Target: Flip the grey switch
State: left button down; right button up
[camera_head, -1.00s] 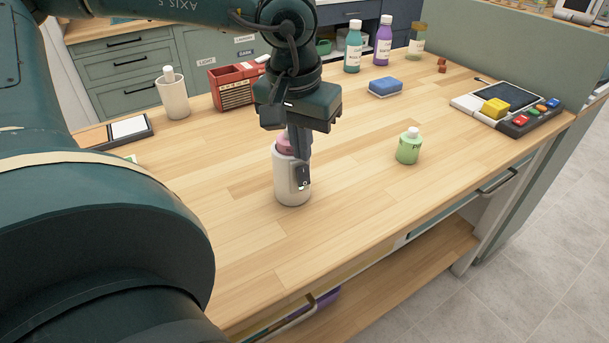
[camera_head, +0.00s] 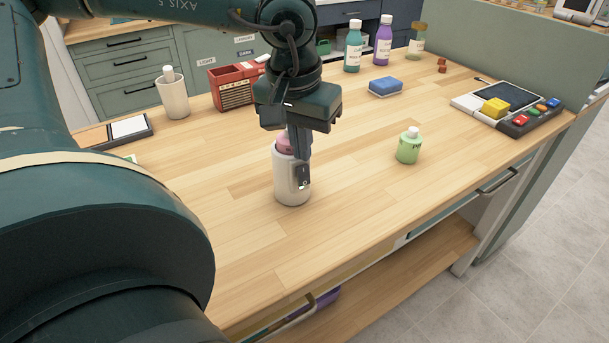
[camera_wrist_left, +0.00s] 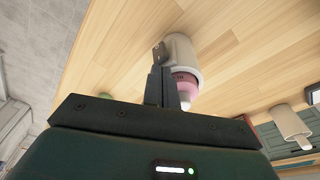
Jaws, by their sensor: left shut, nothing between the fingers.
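A white cylindrical holder (camera_head: 291,190) stands upright on the wooden counter, with a pink bottle (camera_head: 283,147) inside it. A small dark grey switch (camera_head: 303,174) is on the holder's right side, with a small bright spot at its lower end. My left gripper (camera_head: 302,160) is shut and points down at the switch from above. In the left wrist view the shut fingers (camera_wrist_left: 163,85) lie beside the pink bottle (camera_wrist_left: 184,84), close to the switch (camera_wrist_left: 159,52) on the holder (camera_wrist_left: 182,55). I cannot tell whether they touch it. My right gripper is not in view.
A green bottle (camera_head: 409,147) stands to the right, and a blue sponge (camera_head: 385,86) lies behind. A red basket (camera_head: 233,88), another white holder (camera_head: 173,97) and a panel with coloured buttons (camera_head: 520,119) are farther off. The counter in front of the holder is clear.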

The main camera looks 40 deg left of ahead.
aim_at(302, 167)
pick_arm(q)
jog(key=shift+f, duration=0.25)
notch_tip(302, 167, up, 7)
jog(key=p, duration=0.4)
jog(key=shift+p, duration=0.4)
dwell(0.6)
